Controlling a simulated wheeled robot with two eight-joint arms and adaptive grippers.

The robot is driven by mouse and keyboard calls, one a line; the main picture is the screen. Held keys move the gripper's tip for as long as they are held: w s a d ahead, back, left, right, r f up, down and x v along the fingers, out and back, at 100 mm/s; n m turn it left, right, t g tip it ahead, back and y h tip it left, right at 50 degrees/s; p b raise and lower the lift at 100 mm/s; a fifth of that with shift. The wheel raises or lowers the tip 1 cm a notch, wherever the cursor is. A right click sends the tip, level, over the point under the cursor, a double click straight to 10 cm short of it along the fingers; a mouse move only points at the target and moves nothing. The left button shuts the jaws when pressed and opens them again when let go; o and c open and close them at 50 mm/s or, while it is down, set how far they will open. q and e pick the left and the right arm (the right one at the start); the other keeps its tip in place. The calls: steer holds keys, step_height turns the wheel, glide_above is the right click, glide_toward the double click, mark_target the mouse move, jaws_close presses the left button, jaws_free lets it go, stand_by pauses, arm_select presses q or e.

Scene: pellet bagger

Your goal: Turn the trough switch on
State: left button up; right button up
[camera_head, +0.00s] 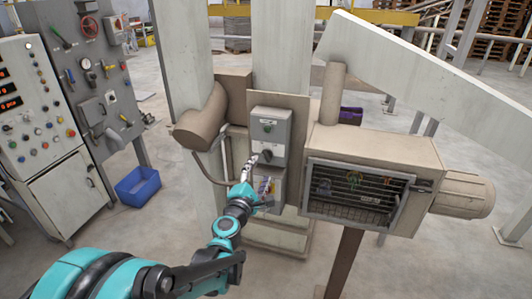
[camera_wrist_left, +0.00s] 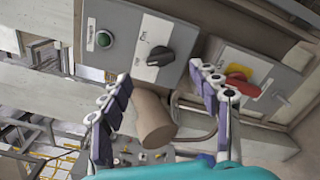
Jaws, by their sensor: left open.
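The switch box (camera_head: 271,127) is a grey box on the machine's panel, with a green button and a black rotary knob (camera_head: 267,155). In the left wrist view the black knob (camera_wrist_left: 161,56) sits on a white label, right of the green button (camera_wrist_left: 104,39). The label's small print is too blurred to read surely. My left gripper (camera_head: 251,165) is just in front of the lower part of the box. In the left wrist view my left gripper (camera_wrist_left: 160,73) is open, its fingers apart on either side below the knob, not visibly touching it. My right gripper is not in view.
A second grey box with a red and yellow knob (camera_wrist_left: 240,82) sits close by my right-hand finger. A brown cylinder (camera_wrist_left: 154,118) shows between the fingers. A caged trough housing (camera_head: 355,193) stands right, a control cabinet (camera_head: 38,120) and blue bin (camera_head: 138,186) left.

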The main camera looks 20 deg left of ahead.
mark_target(266, 158)
arm_select(q)
steer(key=w+b, duration=0.1)
steer(key=w, duration=0.6)
steer(key=shift+w+d, duration=0.1)
steer(key=shift+w, duration=0.25)
steer(key=c, duration=1.2)
